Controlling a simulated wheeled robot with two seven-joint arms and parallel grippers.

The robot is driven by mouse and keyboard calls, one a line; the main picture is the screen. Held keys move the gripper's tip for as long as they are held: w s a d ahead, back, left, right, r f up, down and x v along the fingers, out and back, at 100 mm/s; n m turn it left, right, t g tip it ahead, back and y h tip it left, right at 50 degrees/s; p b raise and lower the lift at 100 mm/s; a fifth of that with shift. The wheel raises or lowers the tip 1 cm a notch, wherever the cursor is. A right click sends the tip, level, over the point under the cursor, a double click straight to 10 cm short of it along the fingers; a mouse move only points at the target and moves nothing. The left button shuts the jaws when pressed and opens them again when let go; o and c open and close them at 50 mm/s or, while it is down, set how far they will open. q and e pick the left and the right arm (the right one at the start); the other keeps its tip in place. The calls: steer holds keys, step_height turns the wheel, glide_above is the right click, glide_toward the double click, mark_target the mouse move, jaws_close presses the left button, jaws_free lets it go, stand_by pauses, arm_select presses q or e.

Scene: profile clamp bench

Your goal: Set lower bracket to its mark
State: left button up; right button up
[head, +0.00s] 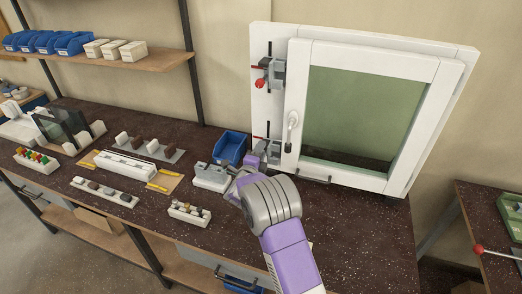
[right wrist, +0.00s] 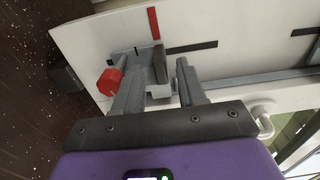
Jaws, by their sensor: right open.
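The lower bracket (right wrist: 134,62) is a grey clamp with a red knob (right wrist: 108,82), on the white board in the right wrist view. In the head view it is largely hidden by my gripper, low on the board. A red stripe (right wrist: 153,22) and a black stripe (right wrist: 190,47) lie on the board close to the bracket; which is its mark I cannot tell. My right gripper (right wrist: 159,72) is open, its two grey fingers reaching to either side of part of the bracket; contact is unclear. In the head view the right gripper (head: 256,164) is at the board's lower end. My left gripper is out of view.
The upper bracket (head: 276,71) with a red knob sits higher on the board. The white window frame (head: 296,100) with its handle (head: 292,122) stands right of it. A blue bin (head: 230,147) and a grey-white block fixture (head: 211,177) are close left of the gripper.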

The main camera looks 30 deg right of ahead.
steer(key=shift+x, duration=0.8)
jaws_close()
